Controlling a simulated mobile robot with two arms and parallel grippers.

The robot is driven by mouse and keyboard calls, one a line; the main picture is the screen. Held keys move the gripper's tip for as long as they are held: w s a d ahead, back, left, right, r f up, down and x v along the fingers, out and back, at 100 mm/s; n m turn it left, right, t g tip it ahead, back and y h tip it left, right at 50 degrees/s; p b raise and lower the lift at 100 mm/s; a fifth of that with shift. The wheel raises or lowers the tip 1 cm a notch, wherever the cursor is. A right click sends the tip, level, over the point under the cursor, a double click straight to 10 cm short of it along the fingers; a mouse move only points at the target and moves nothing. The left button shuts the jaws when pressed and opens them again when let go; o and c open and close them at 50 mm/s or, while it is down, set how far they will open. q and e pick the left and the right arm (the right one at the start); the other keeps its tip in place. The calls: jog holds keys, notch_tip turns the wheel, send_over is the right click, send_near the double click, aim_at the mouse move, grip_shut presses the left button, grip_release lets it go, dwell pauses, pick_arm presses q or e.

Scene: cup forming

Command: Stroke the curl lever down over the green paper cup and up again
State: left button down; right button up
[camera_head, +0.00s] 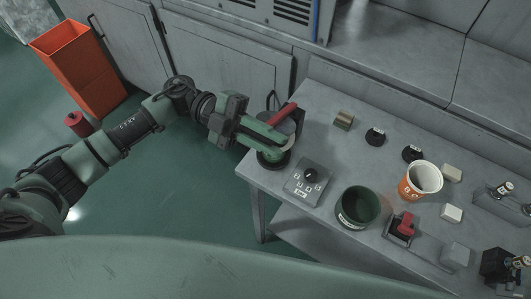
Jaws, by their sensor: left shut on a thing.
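My left gripper (277,139) is at the near left corner of the grey table, beside a machine with a red-handled lever (284,114). Its jaws are shut on the lever, though the contact is partly hidden by the green fingers. A dark round base (272,161) sits just below the fingers. No green paper cup shows clearly under the gripper; that spot is largely covered. A dark green, open, cup-shaped container (357,208) with a white label stands on the table to the right. My right gripper is not in view.
An orange bin (80,65) stands on the floor at upper left. Cabinets line the back.

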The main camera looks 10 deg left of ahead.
pick_arm(q)
jog(key=w+d+r+n+p, duration=0.4)
jog(key=w+r+n+p, duration=0.2)
jog(key=w+r+n, duration=0.4)
jog(key=shift+w+d+n+p, duration=0.2)
jog(key=shift+w+n+p, duration=0.15)
jog(key=shift+w+n, duration=0.65)
jog(key=shift+w, duration=0.1)
jog(key=c, duration=1.4)
grip_release()
